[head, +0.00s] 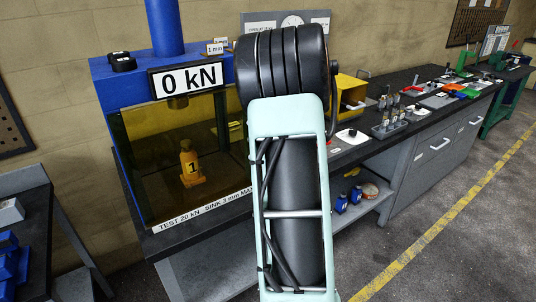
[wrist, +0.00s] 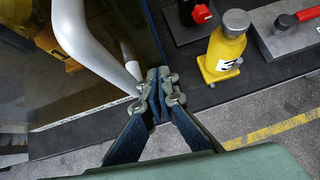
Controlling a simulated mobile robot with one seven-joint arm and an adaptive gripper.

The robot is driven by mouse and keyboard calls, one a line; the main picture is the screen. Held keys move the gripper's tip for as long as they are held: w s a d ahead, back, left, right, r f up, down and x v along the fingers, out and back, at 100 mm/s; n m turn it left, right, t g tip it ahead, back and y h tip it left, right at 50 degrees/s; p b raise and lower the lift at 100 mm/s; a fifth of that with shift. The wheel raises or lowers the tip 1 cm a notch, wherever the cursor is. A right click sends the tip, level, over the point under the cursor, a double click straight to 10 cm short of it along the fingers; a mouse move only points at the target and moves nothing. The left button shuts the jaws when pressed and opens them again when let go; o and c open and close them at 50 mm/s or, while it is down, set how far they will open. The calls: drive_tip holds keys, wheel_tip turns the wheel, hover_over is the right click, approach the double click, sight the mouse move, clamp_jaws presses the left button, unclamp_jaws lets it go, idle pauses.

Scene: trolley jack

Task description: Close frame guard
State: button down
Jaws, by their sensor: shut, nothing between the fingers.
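The blue press frame (head: 163,30) stands on the bench at the left of the head view, with a "0 kN" display (head: 187,79). Its guard, a see-through amber panel (head: 150,125), shows in front of the opening. My arm hides its right side, so I cannot tell how far it is shut. An orange bottle jack marked 1 (head: 190,165) stands upright behind the amber. In the wrist view, my gripper (wrist: 160,76) is shut and empty, close beside a thick pale curved bar, apparently a handle (wrist: 92,45). I cannot tell whether they touch. My arm hides the gripper in the head view.
A yellow jack marked 3 (wrist: 227,45) stands on the dark bench right of my gripper. Beyond the arm are a yellow box (head: 352,93), small tools (head: 392,118) and coloured trays (head: 463,90). Open floor (head: 440,225) lies at the right.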

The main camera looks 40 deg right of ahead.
drive_tip(key=d+v, duration=0.1)
drive_tip(key=v, duration=0.9)
drive_tip(key=shift+s, duration=0.35)
drive_tip(key=shift+a, duration=0.15)
